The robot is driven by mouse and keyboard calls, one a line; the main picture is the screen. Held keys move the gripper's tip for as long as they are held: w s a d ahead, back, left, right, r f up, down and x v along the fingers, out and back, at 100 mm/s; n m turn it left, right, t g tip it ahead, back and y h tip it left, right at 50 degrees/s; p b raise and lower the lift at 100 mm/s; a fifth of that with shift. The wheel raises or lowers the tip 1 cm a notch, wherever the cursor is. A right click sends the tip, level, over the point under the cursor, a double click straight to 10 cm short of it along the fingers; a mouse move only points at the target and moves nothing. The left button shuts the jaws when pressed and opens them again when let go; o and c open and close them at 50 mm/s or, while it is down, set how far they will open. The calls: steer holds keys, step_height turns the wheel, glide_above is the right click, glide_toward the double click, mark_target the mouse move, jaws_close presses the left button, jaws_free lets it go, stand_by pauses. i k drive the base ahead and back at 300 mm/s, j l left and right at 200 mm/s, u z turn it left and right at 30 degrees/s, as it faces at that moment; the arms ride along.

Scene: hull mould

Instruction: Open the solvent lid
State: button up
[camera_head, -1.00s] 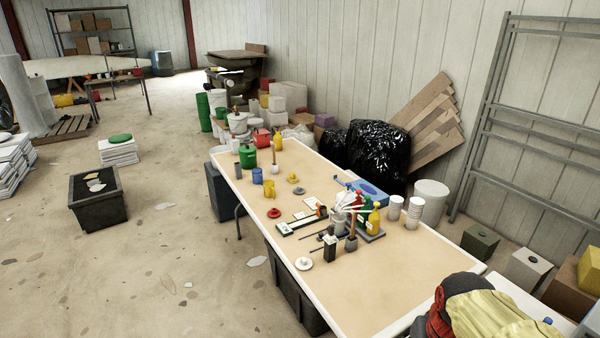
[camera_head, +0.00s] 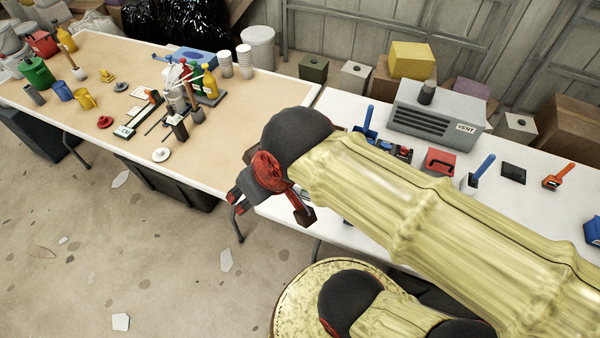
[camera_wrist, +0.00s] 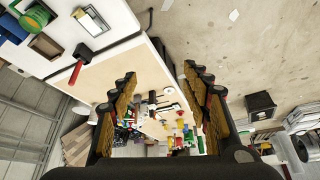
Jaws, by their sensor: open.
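My gripper (camera_wrist: 160,76) is open and empty in the wrist view, its two padded fingers apart on either side. In the head view my arm reaches over the white table, its end near the tan table's right end. No solvent label can be read, so I cannot tell which lid is the solvent lid. A red box with a dark handle (camera_head: 440,161) stands on the white table, partly behind my arm. On the tan table are a green can (camera_head: 36,73), a red can (camera_head: 42,44), a white disc (camera_head: 161,154) and a red disc (camera_head: 104,122).
The tan table (camera_head: 265,95) is bare at its right end. The white table (camera_head: 345,105) holds a grey vent box (camera_head: 437,111), a blue-handled tool (camera_head: 481,171) and an orange-handled tool (camera_head: 559,176). Bottles and cups crowd the tan table's middle. The floor in front is mostly clear.

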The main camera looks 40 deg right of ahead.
mark_target(443, 158)
steer(key=z, duration=2.7)
steer(key=i+j+z, duration=0.15)
steer(key=j+z, duration=0.15)
steer(key=j, duration=0.15)
